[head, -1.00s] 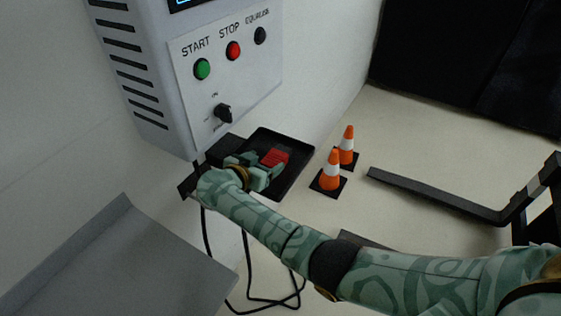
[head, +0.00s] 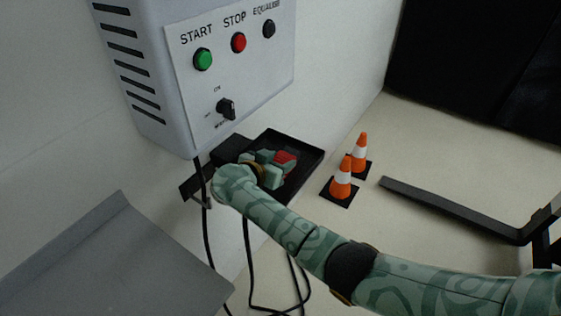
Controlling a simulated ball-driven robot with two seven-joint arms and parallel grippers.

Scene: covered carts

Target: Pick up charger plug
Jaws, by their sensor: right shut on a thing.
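The red charger plug (head: 285,158) shows at the black tray (head: 309,168) below the grey charger box. My right gripper (head: 277,167) is shut on the plug, its green fingers covering the near part of it. I cannot tell whether the plug still touches the tray. My right arm comes in from the lower right. My left gripper does not show.
The charger box (head: 180,110) with START, STOP and EQUALISE buttons hangs above the tray. Two orange-white cones (head: 342,180) stand right of the tray, near a black fork (head: 450,208). Black cables (head: 250,270) hang below. A grey panel (head: 110,265) fills the lower left.

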